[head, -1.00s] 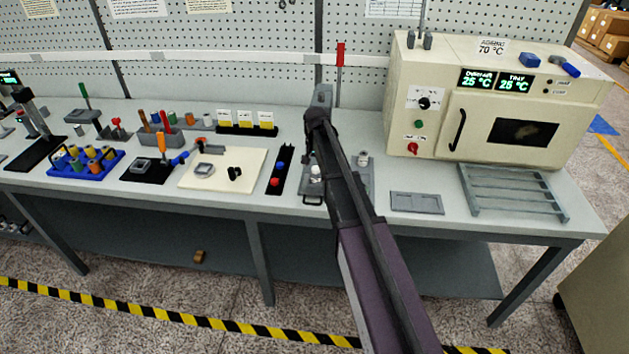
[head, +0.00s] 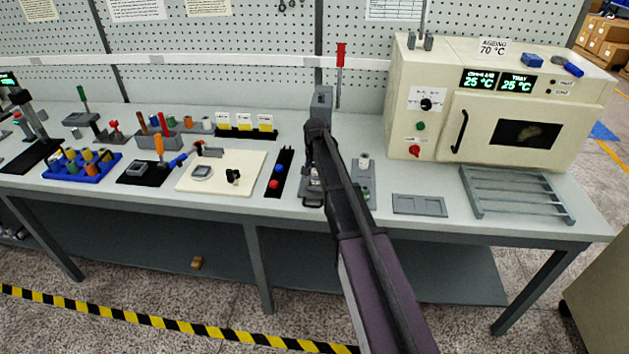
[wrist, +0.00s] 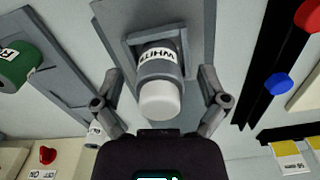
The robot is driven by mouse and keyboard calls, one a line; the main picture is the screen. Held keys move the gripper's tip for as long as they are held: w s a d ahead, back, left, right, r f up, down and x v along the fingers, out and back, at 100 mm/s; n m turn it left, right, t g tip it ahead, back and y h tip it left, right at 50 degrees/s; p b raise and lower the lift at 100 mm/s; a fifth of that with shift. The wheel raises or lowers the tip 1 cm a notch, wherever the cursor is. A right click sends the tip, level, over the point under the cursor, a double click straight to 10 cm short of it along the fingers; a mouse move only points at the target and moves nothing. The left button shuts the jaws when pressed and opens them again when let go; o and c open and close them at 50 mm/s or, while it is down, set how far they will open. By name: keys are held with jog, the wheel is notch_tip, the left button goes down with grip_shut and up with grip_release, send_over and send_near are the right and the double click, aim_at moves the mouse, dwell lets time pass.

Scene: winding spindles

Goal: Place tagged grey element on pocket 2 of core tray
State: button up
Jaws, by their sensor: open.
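A grey cylindrical element (wrist: 161,68) with a white end and a tag reading "WHITE" sits in a square grey holder (wrist: 116,20) in the wrist view. My gripper (wrist: 160,74) is open, with one finger on each side of the element and visible gaps. In the head view my arm mostly hides the element and holder. A grey tray (wrist: 60,75), perhaps the core tray, lies beside the holder. It carries a green tagged cylinder (wrist: 18,66) and a pale tagged one (wrist: 95,130). I cannot read its pocket numbers.
A black strip with blue and red knobs (head: 281,170) lies left of the holder. A flat grey plate (head: 419,205), a slatted rack (head: 512,193) and the ageing oven (head: 440,100) are to the right. A blue tray (head: 82,167) of coloured spools stands far left.

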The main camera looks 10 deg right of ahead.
jog(key=shift+c, duration=0.2)
grip_shut()
jog(key=shift+r, duration=0.1)
jog(key=shift+r+p, duration=1.75)
jog(key=shift+p, duration=0.15)
jog(key=s+r+p, duration=0.1)
jog(key=s, duration=1.5)
jog(key=shift+r, duration=0.15)
